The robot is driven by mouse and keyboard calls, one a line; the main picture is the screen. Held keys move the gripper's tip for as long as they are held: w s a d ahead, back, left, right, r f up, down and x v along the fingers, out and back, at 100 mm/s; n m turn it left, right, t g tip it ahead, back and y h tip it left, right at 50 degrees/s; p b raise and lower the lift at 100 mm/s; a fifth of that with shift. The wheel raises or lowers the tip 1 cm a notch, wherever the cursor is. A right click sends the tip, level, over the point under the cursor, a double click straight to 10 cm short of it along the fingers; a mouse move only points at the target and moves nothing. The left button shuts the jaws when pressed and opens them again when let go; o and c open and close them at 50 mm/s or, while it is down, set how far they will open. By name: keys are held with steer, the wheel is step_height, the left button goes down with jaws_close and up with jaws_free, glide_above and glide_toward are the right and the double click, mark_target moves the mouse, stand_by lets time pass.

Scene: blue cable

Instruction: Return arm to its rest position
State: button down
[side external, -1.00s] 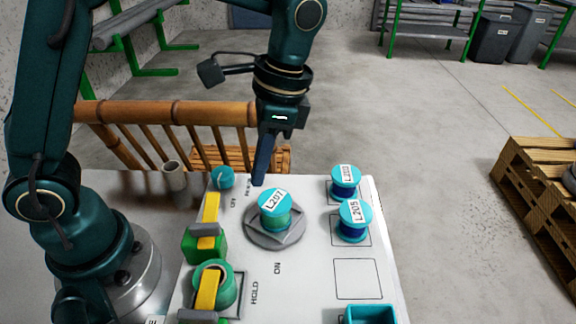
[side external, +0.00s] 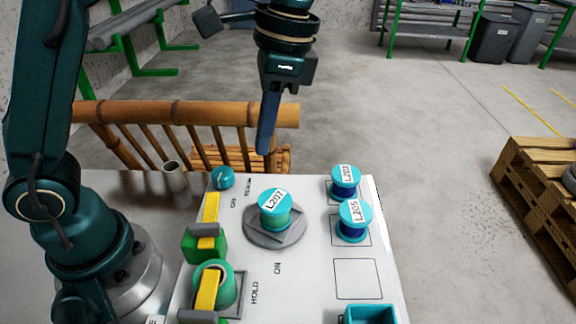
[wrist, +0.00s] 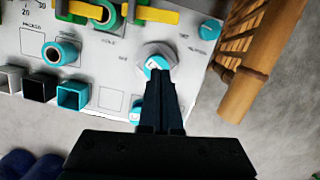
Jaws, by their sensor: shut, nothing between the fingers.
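My gripper (side external: 264,150) is shut and empty, raised in the air above the back edge of the white panel (side external: 316,262) in the side view. In the wrist view my gripper (wrist: 170,130) shows its fingers together. The spool labelled L207 (side external: 274,212) stands upright on a grey hexagonal mount (side external: 277,240), apart from my fingers. In the wrist view the fingertips overlap part of this spool (wrist: 157,65). Spools L203 (side external: 345,182) and L205 (side external: 354,222) stand on the panel to the right.
Yellow-handled green fixtures (side external: 205,245) line the panel's left side, with a teal knob (side external: 222,178) behind them. A teal open box (side external: 369,315) is at the front. A bamboo railing (side external: 190,112) stands behind the panel; a wooden pallet (side external: 540,205) is at right.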

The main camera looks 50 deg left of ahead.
steer(key=s+a+r+n+t, duration=0.3)
steer(key=s+a+r, duration=0.1)
steer(key=s, duration=0.1)
steer(key=s+a+f+n+t+h, duration=0.1)
steer(key=s+f+n+t, duration=0.3)
steer(key=f, duration=0.1)
steer(key=shift+f, duration=0.2)
stand_by(0.9)
